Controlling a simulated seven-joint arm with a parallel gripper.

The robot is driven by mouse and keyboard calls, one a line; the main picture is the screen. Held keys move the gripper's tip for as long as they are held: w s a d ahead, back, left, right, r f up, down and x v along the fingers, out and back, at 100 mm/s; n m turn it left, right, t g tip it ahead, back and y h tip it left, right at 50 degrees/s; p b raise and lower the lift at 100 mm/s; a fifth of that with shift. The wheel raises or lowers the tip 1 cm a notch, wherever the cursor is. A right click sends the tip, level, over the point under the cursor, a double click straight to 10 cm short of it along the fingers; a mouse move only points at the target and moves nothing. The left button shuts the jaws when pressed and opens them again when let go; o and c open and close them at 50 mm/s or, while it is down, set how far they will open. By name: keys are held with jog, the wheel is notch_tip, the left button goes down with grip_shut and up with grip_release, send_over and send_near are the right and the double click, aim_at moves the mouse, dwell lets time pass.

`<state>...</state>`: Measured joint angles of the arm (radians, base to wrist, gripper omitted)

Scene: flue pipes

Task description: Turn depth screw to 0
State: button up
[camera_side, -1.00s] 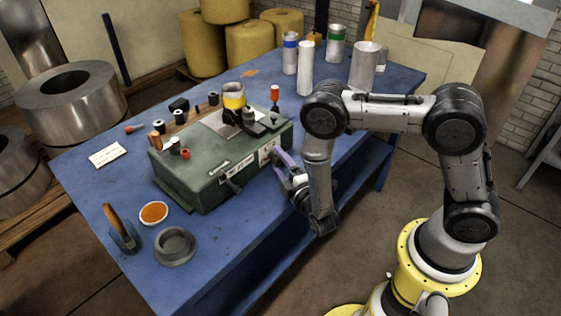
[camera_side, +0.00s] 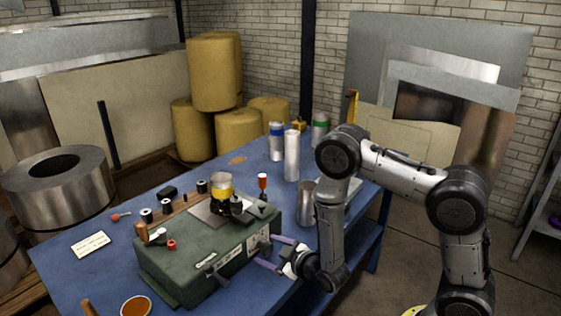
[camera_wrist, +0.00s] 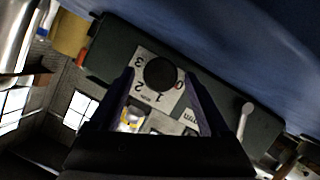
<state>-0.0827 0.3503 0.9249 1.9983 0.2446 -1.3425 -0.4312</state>
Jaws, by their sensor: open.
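The depth screw shows in the wrist view as a round dark knob (camera_wrist: 160,74) on a white dial plate (camera_wrist: 147,55) marked 0, 1, 2 and 3. I cannot make out a pointer on the knob. The plate is on the front face of a green machine (camera_side: 185,265), and it shows small in the side view (camera_side: 262,242). My gripper (camera_side: 265,250) is open, its purple fingers reaching towards that face. In the wrist view the fingertips (camera_wrist: 159,80) lie on either side of the knob. I cannot tell whether they touch it.
A crank lever (camera_wrist: 245,118) sticks out of the same face, also seen in the side view (camera_side: 215,275). Metal pipes (camera_side: 292,155) stand on the blue bench (camera_side: 60,270). Small spools (camera_side: 147,215) sit along the machine's back.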

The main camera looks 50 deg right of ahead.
jog(key=m+y, duration=0.2)
jog(key=m, duration=0.1)
jog(key=shift+d+m+y, duration=0.3)
jog(key=shift+s+r+m, duration=0.15)
jog(key=shift+s+m, duration=0.05)
jog(key=shift+m, duration=0.1)
jog(key=v, duration=1.3)
jog(key=w+a+r+n, duration=0.1)
jog(key=w+r, duration=0.2)
jog(key=r, duration=0.9)
jog(key=w+a+r+n, duration=0.1)
jog(key=w+r, duration=0.3)
jog(key=r, duration=0.8)
jog(key=shift+w+a+r+y, duration=0.25)
jog(key=shift+a+r+y, duration=0.05)
jog(key=shift+a, duration=0.15)
